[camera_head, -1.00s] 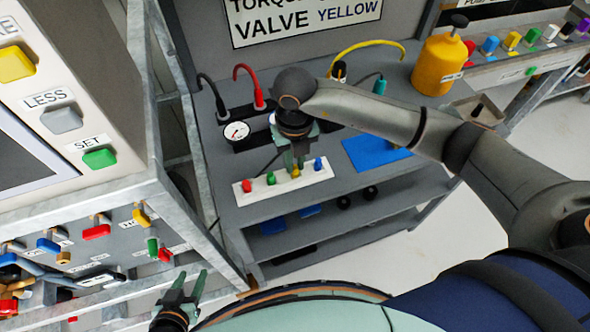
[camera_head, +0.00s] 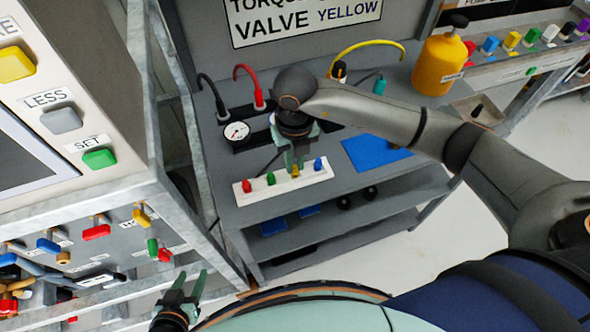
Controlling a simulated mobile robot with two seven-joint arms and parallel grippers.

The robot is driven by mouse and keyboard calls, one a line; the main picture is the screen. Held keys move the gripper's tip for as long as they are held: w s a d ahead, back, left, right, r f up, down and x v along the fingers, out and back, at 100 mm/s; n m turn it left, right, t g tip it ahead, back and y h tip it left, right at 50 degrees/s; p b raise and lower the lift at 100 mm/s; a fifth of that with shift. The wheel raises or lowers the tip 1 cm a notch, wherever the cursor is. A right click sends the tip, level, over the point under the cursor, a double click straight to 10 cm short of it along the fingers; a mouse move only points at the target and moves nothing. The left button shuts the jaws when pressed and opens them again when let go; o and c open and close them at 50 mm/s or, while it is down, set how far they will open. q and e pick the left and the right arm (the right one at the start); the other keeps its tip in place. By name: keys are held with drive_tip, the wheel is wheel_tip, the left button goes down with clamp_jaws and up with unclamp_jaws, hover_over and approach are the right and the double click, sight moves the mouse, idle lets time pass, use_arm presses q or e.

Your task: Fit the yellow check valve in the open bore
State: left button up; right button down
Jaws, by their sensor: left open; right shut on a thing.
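The yellow check valve (camera_head: 295,171) is at the white rack (camera_head: 262,192), in line with the red, green and blue valves. My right gripper (camera_head: 294,165) points down from above and is shut on the yellow valve. Whether the valve's lower end is still seated in the rack cannot be told. My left gripper (camera_head: 194,287) is open and empty at the lower left, well away from the rack. I cannot make out the open bore in this view.
A blue mat (camera_head: 372,154) lies right of the rack. A dial gauge (camera_head: 236,132) and hoses are behind it. A yellow bottle (camera_head: 440,62) stands at the back right. A panel with coloured buttons (camera_head: 62,118) and a lever cabinet fill the left.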

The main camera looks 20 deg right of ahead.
sight(295, 167)
drive_tip(key=shift+r, duration=0.1)
idle(0.3)
drive_tip(key=shift+r+p, duration=1.8)
drive_tip(key=shift+r, duration=0.65)
